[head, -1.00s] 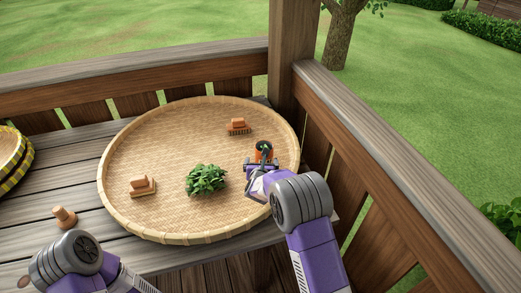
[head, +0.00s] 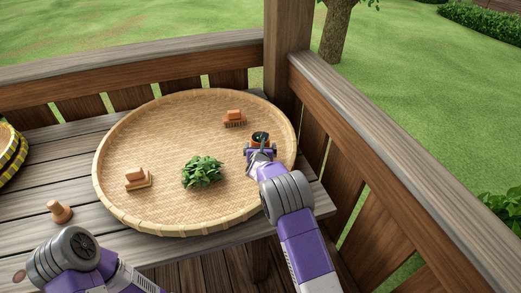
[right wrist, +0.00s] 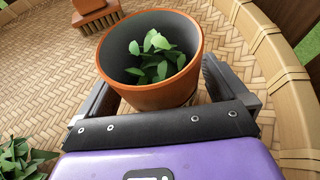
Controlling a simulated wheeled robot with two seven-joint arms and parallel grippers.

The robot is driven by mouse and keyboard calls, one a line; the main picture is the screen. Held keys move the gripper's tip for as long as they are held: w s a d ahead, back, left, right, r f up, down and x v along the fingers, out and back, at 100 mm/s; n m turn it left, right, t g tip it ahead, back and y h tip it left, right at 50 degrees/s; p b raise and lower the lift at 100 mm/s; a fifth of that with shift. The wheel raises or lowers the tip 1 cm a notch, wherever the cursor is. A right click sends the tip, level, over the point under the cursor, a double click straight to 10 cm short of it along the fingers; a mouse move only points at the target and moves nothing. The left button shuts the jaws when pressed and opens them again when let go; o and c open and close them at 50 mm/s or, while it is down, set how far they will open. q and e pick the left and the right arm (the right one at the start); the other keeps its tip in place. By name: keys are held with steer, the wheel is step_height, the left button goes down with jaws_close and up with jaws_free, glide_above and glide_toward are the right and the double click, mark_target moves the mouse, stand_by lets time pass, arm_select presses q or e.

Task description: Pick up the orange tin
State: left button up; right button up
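The orange tin (head: 260,140) stands at the right side of the big woven tray (head: 150,225). In the right wrist view the tin (right wrist: 150,97) is dark inside and holds some green leaves. My right gripper (head: 261,149) reaches in from the front right. In the wrist view its fingers (right wrist: 158,88) are spread, one on each side of the tin; contact with its wall cannot be made out. Part of my left arm shows at the lower left of the head view, but its fingers are out of sight.
On the tray are a heap of green leaves (head: 202,172), a brush (head: 235,118) behind and another brush (head: 138,179) at left. A wooden stamp-like piece (head: 60,211) stands on the table left of the tray. A railing post (head: 287,55) rises just behind the tray.

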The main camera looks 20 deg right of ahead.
steer(key=c, duration=0.9)
steer(key=shift+c, duration=0.3)
steer(key=shift+r, duration=0.1)
